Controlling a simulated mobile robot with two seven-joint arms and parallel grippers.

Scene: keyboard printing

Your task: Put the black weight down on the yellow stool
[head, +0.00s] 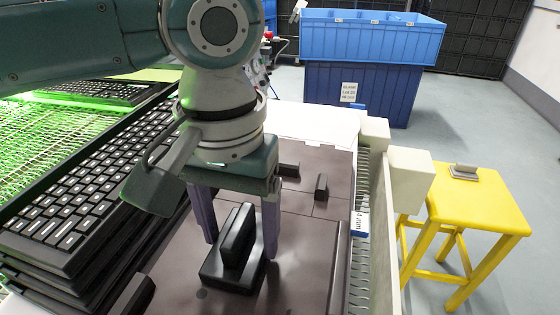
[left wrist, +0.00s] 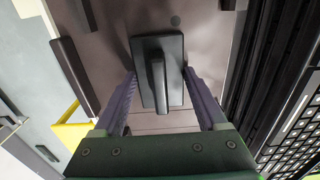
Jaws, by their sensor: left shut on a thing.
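The black weight (head: 234,245), a flat block with an upright handle bar, is at the machine's brown plate in the head view. It also shows in the left wrist view (left wrist: 158,85). The yellow stool (head: 490,208) stands on the floor at the right, apart from the gripper. My right gripper is not in view.
A small grey object (head: 464,174) lies near the back of the stool top; the front is clear. A white machine edge with pale blocks (head: 410,172) lies between weight and stool. Stacked keyboards (head: 85,190) are at left. Blue crates (head: 365,95) stand behind.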

